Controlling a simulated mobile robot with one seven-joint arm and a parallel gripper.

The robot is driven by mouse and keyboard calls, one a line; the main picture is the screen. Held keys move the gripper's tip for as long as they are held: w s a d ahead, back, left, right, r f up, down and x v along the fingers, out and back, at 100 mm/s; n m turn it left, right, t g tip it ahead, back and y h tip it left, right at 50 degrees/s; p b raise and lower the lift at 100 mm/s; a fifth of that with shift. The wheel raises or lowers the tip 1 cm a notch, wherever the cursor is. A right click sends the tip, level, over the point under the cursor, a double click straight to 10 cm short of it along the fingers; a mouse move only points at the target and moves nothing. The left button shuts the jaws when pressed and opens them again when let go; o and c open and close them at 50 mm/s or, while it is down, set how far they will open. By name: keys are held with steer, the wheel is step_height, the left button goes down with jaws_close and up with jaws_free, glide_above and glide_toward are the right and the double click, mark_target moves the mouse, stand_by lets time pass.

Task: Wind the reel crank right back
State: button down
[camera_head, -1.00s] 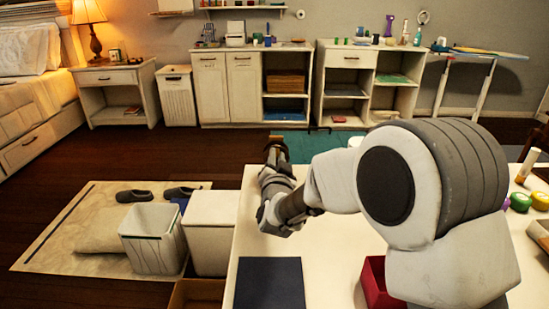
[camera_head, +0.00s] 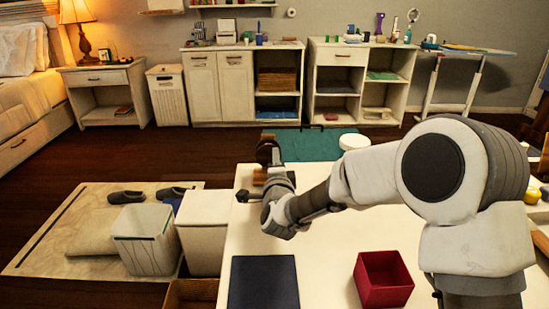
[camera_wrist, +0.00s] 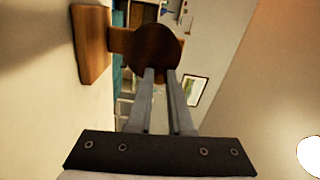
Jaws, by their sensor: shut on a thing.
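The reel, a dark brown round disc (camera_head: 267,151) on a wooden base (camera_head: 260,176), stands at the far left end of the white table. In the wrist view the disc (camera_wrist: 155,52) lies straight ahead of my fingers, and its wooden base (camera_wrist: 92,45) is at the left. My gripper (camera_head: 274,170) is at the reel, and in the wrist view its two fingers (camera_wrist: 161,74) reach the disc's lower edge. It is shut on the reel's crank, whose handle is mostly hidden between and behind the fingertips.
The white table (camera_head: 325,240) carries a dark flat mat (camera_head: 263,283), a red open box (camera_head: 384,279) and a white round item (camera_head: 354,141) near the far edge. White bins (camera_head: 204,230) stand on the floor at left. The table's middle is clear.

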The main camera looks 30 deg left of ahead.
steer(key=m, duration=0.4)
steer(key=shift+w+d+f, duration=0.1)
steer(key=shift+d+f, duration=0.05)
steer(key=shift+f, duration=0.2)
steer(key=shift+f+m, duration=0.15)
steer(key=shift+m, duration=0.95)
steer(key=c, duration=0.8)
jaws_free()
steer(key=shift+f, duration=0.15)
steer(key=shift+c, duration=0.2)
steer(key=p+v, duration=0.3)
steer(key=v, duration=1.4)
steer(key=shift+s, duration=0.2)
steer(key=shift+w+d, duration=0.1)
